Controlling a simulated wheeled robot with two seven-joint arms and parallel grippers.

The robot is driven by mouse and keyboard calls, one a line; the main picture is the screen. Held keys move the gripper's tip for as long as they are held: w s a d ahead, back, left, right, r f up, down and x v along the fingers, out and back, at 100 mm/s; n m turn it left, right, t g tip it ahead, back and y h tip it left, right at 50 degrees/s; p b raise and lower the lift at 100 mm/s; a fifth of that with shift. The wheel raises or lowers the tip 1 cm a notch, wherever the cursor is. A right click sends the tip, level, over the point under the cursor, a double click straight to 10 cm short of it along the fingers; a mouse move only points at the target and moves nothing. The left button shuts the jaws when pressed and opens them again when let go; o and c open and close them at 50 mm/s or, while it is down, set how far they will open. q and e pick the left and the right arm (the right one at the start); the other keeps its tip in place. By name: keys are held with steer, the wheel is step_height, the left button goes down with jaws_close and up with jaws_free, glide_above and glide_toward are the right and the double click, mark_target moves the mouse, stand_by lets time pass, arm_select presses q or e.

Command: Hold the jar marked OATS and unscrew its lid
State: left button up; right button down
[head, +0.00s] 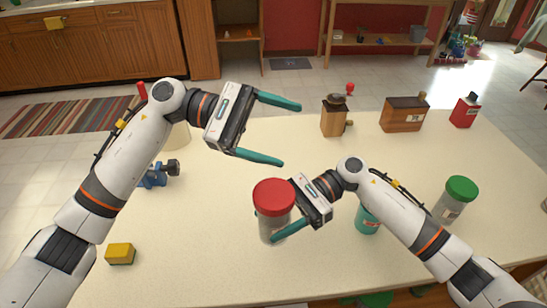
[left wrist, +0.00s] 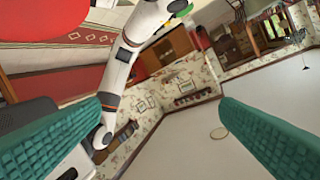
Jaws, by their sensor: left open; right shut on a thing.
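A clear jar (head: 270,229) with a red lid (head: 273,196) stands upright at the front middle of the table. My right gripper (head: 280,212) is shut on the jar's body from the right, below the lid; one finger shows across its front. The lid is on the jar. I cannot read a label on it. My left gripper (head: 291,134) is open and empty, above and behind the jar, apart from the lid. In the left wrist view its two green fingers (left wrist: 160,125) are spread with nothing between them.
A green-lidded jar (head: 455,199) and a teal container (head: 367,220) stand at the right, near my right arm. A grinder (head: 335,116), a wooden box (head: 403,114) and a red tin (head: 464,110) line the back. A yellow block (head: 120,253) and blue object (head: 154,175) are left.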

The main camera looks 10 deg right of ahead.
mark_target(274, 190)
arm_select(q)
steer(key=s+f+m+t+y, duration=0.1)
steer(key=m+y, duration=0.3)
steer(key=s+f+m+t+y, duration=0.1)
steer(key=s+m+t+y, duration=0.1)
steer(key=y, duration=0.3)
steer(key=s+f+m+t+y, duration=0.1)
steer(key=m+t+y, duration=0.1)
steer(key=m+y, duration=0.2)
steer(key=shift+s+d+f+m+y, duration=0.15)
steer(key=shift+s+d+m+y, duration=0.15)
steer(key=shift+m, duration=0.5)
steer(key=shift+w+a+m+t+y, duration=0.4)
steer(key=shift+a+t+y, duration=0.1)
steer(key=shift+t+y, duration=0.15)
steer(key=shift+a+f, duration=0.1)
steer(key=shift+f, duration=0.1)
step_height(274, 190, down, 8)
steer(key=shift+r, duration=0.25)
steer(key=shift+c, duration=0.2)
